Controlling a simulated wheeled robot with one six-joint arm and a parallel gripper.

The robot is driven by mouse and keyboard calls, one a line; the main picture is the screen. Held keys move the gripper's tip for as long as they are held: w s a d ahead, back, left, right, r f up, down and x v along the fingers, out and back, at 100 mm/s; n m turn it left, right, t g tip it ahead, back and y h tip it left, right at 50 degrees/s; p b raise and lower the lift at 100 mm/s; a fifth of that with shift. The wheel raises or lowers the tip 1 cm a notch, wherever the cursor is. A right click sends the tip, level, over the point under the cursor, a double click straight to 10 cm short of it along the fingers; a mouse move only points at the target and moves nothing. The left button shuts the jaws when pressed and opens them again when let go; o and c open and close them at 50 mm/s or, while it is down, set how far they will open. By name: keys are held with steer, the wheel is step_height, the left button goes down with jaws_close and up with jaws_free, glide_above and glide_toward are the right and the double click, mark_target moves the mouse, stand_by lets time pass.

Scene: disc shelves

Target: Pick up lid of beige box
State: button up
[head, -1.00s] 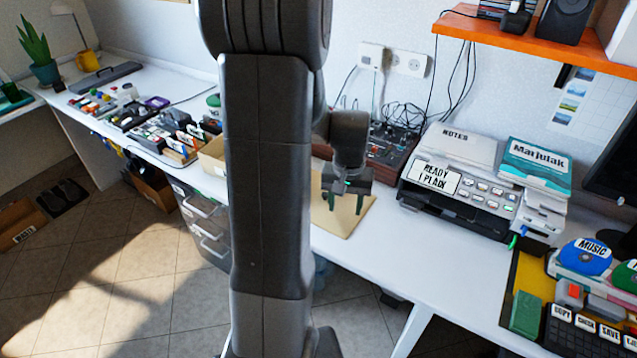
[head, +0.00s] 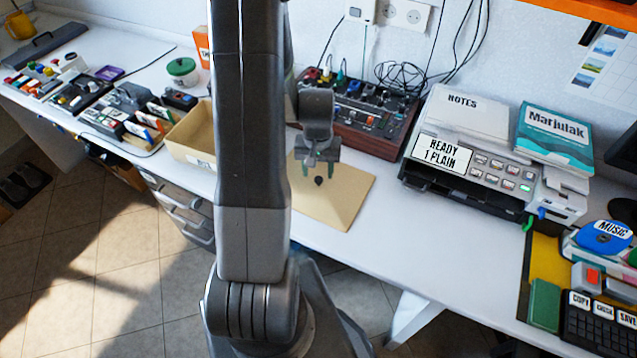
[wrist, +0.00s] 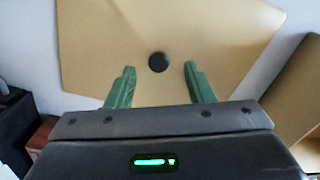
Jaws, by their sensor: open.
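The beige lid (head: 345,195) lies flat on the white desk, apart from the box. It has a small dark round knob (head: 318,181) near its middle. My gripper (head: 318,170) is open and empty above the lid, close to the knob. In the wrist view the lid (wrist: 215,30) fills the upper part. There the knob (wrist: 158,62) shows between the green fingertips of my gripper (wrist: 158,70) and slightly beyond them, not clasped. The open beige box (head: 188,152) stands left of the lid, partly hidden by my arm. A beige panel, likely the box (wrist: 295,95), shows at right in the wrist view.
A brown control panel with knobs and cables (head: 365,120) stands behind the lid. A printer-like machine (head: 480,165) stands to the right. The desk right of the lid is clear.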

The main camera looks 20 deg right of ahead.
mark_target(319, 182)
steer(key=shift+f, duration=1.4)
steer(key=shift+d, duration=0.1)
jaws_close()
steer(key=shift+r, duration=0.1)
